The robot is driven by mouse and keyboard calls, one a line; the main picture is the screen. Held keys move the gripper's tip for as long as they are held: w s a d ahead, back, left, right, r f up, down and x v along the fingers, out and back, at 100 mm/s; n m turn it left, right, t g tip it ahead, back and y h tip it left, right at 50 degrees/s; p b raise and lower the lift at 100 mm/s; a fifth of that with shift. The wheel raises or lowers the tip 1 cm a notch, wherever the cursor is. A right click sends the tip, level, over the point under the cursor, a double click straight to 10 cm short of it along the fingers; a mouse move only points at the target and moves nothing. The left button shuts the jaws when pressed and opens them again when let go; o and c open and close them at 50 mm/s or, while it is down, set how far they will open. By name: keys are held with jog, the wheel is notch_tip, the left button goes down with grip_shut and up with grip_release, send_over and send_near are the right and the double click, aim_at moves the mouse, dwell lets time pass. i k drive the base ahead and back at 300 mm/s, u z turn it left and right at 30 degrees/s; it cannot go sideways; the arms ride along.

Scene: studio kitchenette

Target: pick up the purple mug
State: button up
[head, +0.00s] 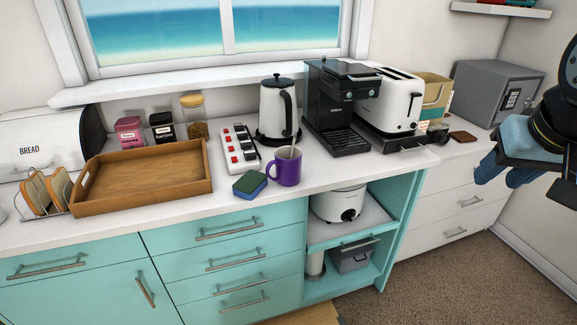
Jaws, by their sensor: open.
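The purple mug (288,170) stands upright on the white countertop (335,172), near its front edge. Its handle points left, and a thin spoon or stirrer (293,146) sticks up out of it. My gripper (494,172) is at the right edge of the head view, partly cut off by the frame. Its blue fingers are open with nothing seen between them. It is well to the right of the mug, in front of the white drawers.
A blue-green sponge (250,184) lies just left of the mug. Behind are a power strip (239,148), a kettle (278,112) and a coffee machine (337,105). A wooden tray (142,205) is to the left, a toaster (392,100) to the right. The counter just right of the mug is clear.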

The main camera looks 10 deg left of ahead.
aim_at(287, 172)
jog(key=u, duration=0.15)
jog(key=i, duration=0.15)
jog(key=u, duration=2.65)
jog(key=k, duration=1.15)
jog(key=z, duration=1.15)
jog(key=i, duration=0.8)
